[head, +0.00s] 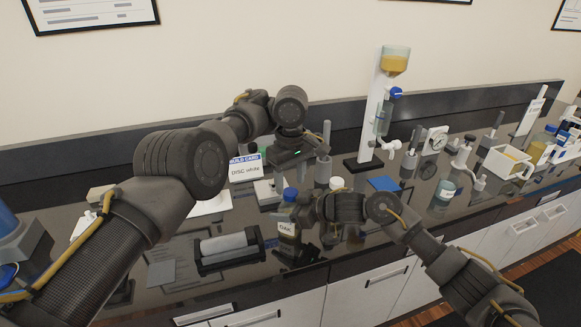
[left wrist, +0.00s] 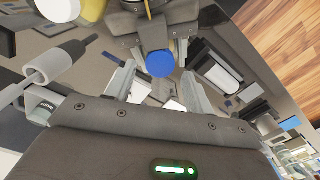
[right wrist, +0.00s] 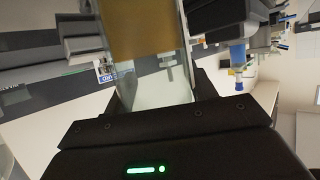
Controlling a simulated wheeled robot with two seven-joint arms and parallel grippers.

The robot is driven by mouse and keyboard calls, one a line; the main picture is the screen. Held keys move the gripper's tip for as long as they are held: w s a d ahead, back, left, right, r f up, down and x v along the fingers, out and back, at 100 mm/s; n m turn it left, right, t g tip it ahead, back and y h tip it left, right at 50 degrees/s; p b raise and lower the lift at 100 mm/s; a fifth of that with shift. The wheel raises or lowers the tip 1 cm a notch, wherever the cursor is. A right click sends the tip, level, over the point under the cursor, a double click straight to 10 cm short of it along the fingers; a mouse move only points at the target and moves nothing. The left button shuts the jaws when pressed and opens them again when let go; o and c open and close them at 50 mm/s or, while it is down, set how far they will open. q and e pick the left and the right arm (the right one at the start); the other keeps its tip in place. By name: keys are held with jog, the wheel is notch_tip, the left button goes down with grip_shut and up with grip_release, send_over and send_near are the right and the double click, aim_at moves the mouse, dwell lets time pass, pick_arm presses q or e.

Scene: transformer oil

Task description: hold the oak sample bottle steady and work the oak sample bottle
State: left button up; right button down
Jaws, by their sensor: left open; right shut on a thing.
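The oak sample bottle (head: 286,228) has a blue cap and an OAK label and stands upright near the front of the dark bench. My right gripper (head: 297,226) is shut around its body. In the right wrist view the clear bottle (right wrist: 146,42), with amber liquid, is between the fingers. My left gripper (head: 293,168) is above and behind the bottle, open and empty. In the left wrist view the blue cap (left wrist: 160,64) shows between the spread left fingers (left wrist: 163,92), apart from them. The bottle's lower part is partly hidden by my right gripper.
A hold card (head: 245,169) stands behind. A white column with an amber-filled vessel (head: 394,60) stands back right, with a gauge (head: 435,140) and a cream container (head: 507,162) farther right. A white-capped jar (head: 337,184) is close by.

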aim_at(290, 191)
pick_arm(q)
jog(key=shift+f, duration=1.55)
jog(key=c, duration=1)
jog(key=o, duration=1)
jog(key=shift+r, duration=2.3)
notch_tip(290, 191, up, 4)
jog(key=shift+f, duration=0.25)
